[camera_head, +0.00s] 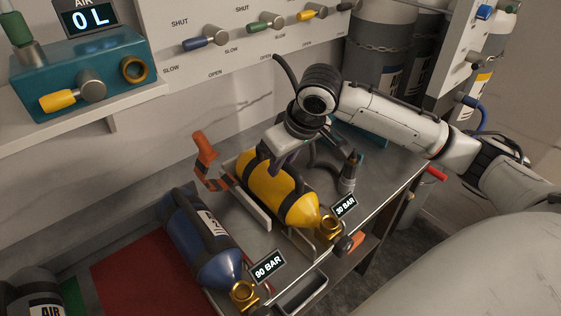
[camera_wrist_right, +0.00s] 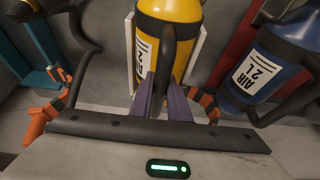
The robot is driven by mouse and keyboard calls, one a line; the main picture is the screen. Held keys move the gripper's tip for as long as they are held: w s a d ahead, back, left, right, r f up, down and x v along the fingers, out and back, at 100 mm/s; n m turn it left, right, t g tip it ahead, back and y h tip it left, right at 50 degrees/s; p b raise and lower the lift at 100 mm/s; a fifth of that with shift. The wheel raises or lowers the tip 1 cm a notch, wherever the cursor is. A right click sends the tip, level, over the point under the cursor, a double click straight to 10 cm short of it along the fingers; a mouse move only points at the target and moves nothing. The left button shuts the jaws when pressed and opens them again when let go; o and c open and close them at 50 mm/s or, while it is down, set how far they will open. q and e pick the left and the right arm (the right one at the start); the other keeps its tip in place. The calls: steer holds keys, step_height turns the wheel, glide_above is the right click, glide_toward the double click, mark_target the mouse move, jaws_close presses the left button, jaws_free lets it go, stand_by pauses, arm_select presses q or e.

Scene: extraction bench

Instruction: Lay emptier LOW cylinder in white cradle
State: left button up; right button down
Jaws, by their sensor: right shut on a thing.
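The yellow cylinder (camera_head: 274,190) with the 30 BAR tag (camera_head: 345,206) lies on the metal bench, its brass valve toward the front right. It also shows in the right wrist view (camera_wrist_right: 150,38). The white cradle's side walls (camera_head: 252,207) flank it; they also show in the right wrist view (camera_wrist_right: 196,58). Whether it rests fully on the cradle is hidden. My right gripper (camera_wrist_right: 164,90) is shut on the yellow cylinder's black handle (camera_wrist_right: 173,50), above its body. The blue cylinder (camera_head: 200,240), tagged 90 BAR (camera_head: 268,266), lies apart at left. My left gripper is not in view.
An orange-handled clamp (camera_head: 204,150) stands beside the cradle's far left. A dark nozzle-like fitting (camera_head: 350,172) stands at its right. A red mat (camera_head: 135,278) lies left of the blue cylinder. A valve panel (camera_head: 230,50) and a teal gauge box (camera_head: 82,75) are behind.

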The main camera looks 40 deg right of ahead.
steer(key=c, duration=1.6)
jaws_free()
steer(key=shift+r, duration=0.25)
steer(key=shift+s+f, duration=0.2)
steer(key=shift+f, duration=0.25)
steer(key=v, duration=1)
steer(key=shift+w+r+p, duration=0.15)
steer(key=shift+r+p, duration=0.15)
steer(key=shift+r, duration=0.2)
